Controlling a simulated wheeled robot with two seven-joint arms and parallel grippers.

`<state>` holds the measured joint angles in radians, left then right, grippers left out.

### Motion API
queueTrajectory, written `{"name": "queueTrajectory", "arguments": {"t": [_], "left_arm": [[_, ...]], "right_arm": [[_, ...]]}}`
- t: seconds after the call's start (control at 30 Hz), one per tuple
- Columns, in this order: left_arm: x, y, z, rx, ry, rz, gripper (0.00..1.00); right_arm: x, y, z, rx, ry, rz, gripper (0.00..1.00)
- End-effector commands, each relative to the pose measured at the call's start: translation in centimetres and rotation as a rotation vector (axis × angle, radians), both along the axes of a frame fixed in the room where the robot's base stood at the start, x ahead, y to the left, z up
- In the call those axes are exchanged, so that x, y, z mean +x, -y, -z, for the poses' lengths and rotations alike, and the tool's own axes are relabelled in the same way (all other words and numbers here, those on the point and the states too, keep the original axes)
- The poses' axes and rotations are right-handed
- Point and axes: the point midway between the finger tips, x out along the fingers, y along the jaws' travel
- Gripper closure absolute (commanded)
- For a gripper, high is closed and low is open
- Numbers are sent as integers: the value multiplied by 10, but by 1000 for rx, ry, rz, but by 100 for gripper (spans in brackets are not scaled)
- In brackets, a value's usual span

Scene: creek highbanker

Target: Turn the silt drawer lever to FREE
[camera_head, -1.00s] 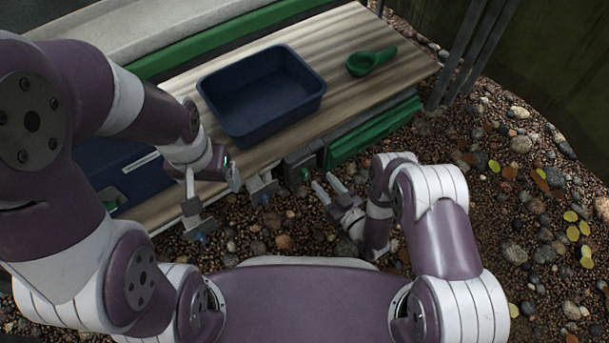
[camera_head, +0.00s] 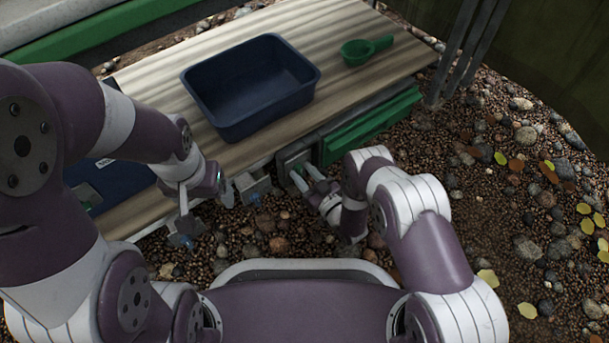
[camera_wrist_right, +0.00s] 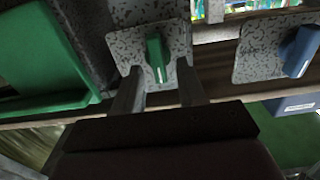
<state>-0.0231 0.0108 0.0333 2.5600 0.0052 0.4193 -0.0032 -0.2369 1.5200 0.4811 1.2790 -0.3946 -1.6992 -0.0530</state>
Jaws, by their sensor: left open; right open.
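In the right wrist view a green lever (camera_wrist_right: 157,58) stands upright on a speckled grey plate (camera_wrist_right: 126,40), beside a green drawer front (camera_wrist_right: 40,55). A blue lever (camera_wrist_right: 300,50) sits on a second plate (camera_wrist_right: 258,58). I cannot read which one is the silt drawer lever, nor any FREE mark. My right gripper (camera_head: 308,178) is open, its fingers pointing at the green lever's plate. In the right wrist view its fingers (camera_wrist_right: 158,92) are on either side below the green lever; contact is unclear. My left gripper (camera_head: 205,200) is open by the bench's front, near other lever plates.
A dark blue tub (camera_head: 250,125) and a green scoop (camera_head: 366,48) are on the wooden bench top (camera_head: 335,82). The green drawer (camera_head: 370,125) is under the bench's right front. Gravel and stones cover the ground; metal posts (camera_head: 468,50) stand at the back right.

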Motion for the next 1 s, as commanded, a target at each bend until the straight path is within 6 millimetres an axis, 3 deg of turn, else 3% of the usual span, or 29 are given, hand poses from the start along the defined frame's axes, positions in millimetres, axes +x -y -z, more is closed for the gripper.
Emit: {"name": "queueTrajectory", "arguments": {"t": [0.13,0.23,0.27,0.67,1.0], "left_arm": [[0,0,0,0,0,0,17],[0,0,0,0,0,0,17],[0,0,0,0,0,0,17],[0,0,-3,0,0,0,17],[0,0,-8,0,0,0,17]], "right_arm": [[0,0,0,0,0,0,63],[0,0,0,0,0,0,95],[0,0,0,0,0,0,99],[0,1,0,55,-41,0,99],[2,4,1,272,-200,0,99]]}}
